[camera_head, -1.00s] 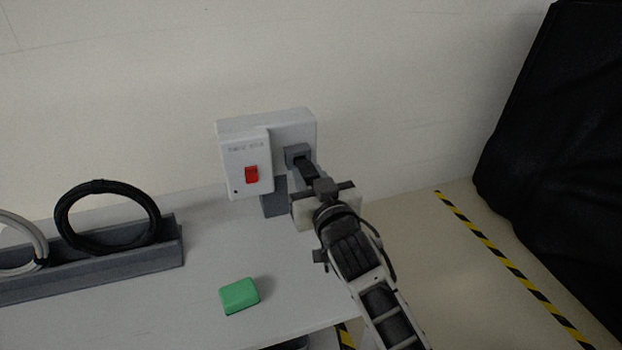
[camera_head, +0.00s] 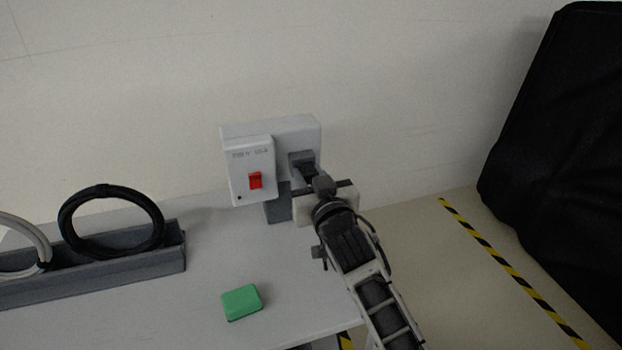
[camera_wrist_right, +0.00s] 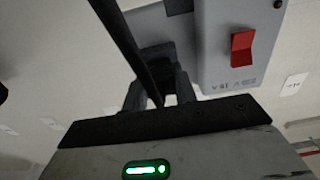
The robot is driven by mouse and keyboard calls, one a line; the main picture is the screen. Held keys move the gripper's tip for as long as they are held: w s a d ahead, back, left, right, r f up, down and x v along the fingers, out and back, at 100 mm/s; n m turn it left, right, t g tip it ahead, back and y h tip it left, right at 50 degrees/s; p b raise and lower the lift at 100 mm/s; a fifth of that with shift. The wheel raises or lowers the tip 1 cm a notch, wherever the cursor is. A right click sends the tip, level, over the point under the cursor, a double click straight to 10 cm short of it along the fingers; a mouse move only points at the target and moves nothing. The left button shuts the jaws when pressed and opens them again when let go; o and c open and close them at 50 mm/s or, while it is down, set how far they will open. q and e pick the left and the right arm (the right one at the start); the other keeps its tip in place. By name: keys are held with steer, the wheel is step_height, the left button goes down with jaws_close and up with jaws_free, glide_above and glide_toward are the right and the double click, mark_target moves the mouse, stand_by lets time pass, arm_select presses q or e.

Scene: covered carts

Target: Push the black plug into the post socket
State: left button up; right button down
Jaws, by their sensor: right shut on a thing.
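The post socket is a grey box (camera_head: 272,135) with a red switch (camera_head: 255,180) on its front panel, standing on a post (camera_head: 279,205) at the table's back edge. My right gripper (camera_head: 315,180) is at the socket opening (camera_head: 293,160), shut on the black plug (camera_head: 305,168). The plug's front end is at the opening; how deep it sits is hidden. In the right wrist view the fingers (camera_wrist_right: 160,95) close around the dark plug, and the red switch (camera_wrist_right: 241,50) is at the right. My left gripper is not in view.
A black cable coil (camera_head: 112,188) and a grey coil (camera_head: 40,240) stand in a grey rack (camera_head: 120,268) at left. A green block (camera_head: 241,302) lies on the white table (camera_head: 200,320). A black covered cart (camera_head: 560,150) stands at right beyond yellow-black floor tape (camera_head: 500,258).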

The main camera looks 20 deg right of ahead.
steer(key=c, duration=1)
jaws_free()
steer(key=shift+c, duration=0.2)
steer(key=s+b, duration=0.1)
steer(key=s, duration=1.1)
steer(key=shift+d, duration=0.2)
